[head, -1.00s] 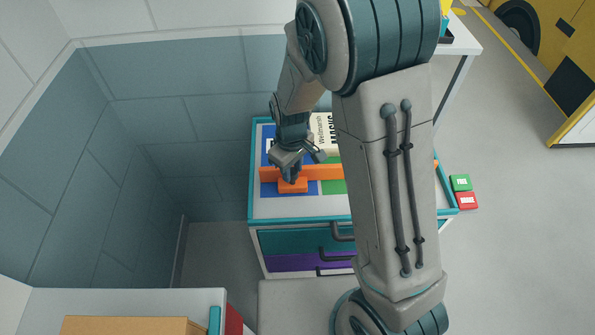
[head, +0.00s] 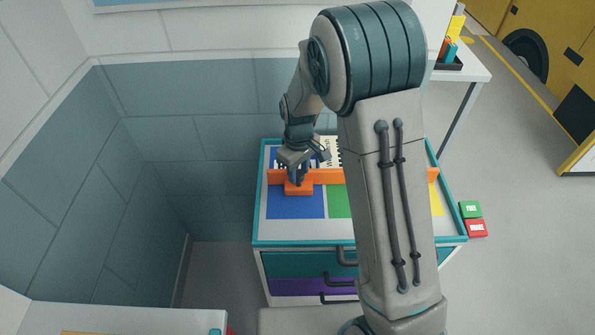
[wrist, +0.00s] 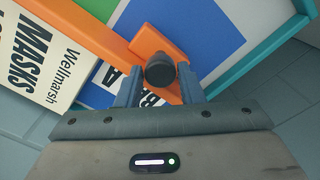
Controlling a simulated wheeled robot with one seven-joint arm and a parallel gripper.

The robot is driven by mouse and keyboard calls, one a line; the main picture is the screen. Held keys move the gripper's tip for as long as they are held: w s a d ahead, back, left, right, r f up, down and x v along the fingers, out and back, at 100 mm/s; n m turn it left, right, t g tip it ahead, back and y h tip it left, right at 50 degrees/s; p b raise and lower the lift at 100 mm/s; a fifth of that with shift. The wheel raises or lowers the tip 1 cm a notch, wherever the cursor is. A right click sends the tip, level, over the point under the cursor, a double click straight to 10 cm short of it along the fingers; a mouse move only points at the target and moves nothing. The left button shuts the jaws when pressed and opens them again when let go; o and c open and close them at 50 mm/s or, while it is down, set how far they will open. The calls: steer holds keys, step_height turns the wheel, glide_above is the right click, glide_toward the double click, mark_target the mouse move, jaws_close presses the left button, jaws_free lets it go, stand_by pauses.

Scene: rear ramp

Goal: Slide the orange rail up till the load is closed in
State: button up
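The orange rail (head: 330,177) lies across the cart top (head: 255,215), with an orange tab (head: 298,190) on its front side. My gripper (head: 297,174) is over the tab at the rail's left part. In the wrist view, a dark round knob (wrist: 160,70) stands on the orange piece between my two fingers (wrist: 161,88), which appear closed on it. The load lies behind the rail: a white Wellmarsh MASKS pack (wrist: 35,50) and a second lettered pack (wrist: 108,78), partly hidden by my finger. The MASKS pack looks very close to the rail; I cannot tell if they touch.
In front of the rail are bare blue (head: 295,207), green (head: 338,202) and yellow (head: 437,202) patches. A teal rim edges the cart. Green (head: 470,209) and red (head: 476,228) blocks sit at its right side. My arm hides the rail's middle.

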steer(key=shift+o, duration=1.2)
step_height(320, 180, up, 14)
steer(key=b, duration=0.1)
steer(key=shift+s+d, duration=0.1)
steer(key=s+d+r+m+t, duration=0.1)
steer(key=s+d+m, duration=0.3)
steer(key=s, duration=0.7)
steer(key=s+d+r+m+t, duration=0.2)
steer(key=s+d+m, duration=0.2)
steer(key=s+d, duration=0.3)
steer(key=s, duration=0.3)
steer(key=shift+s+d+m, duration=0.3)
steer(key=shift+s+d, duration=0.05)
steer(key=shift+s, duration=0.05)
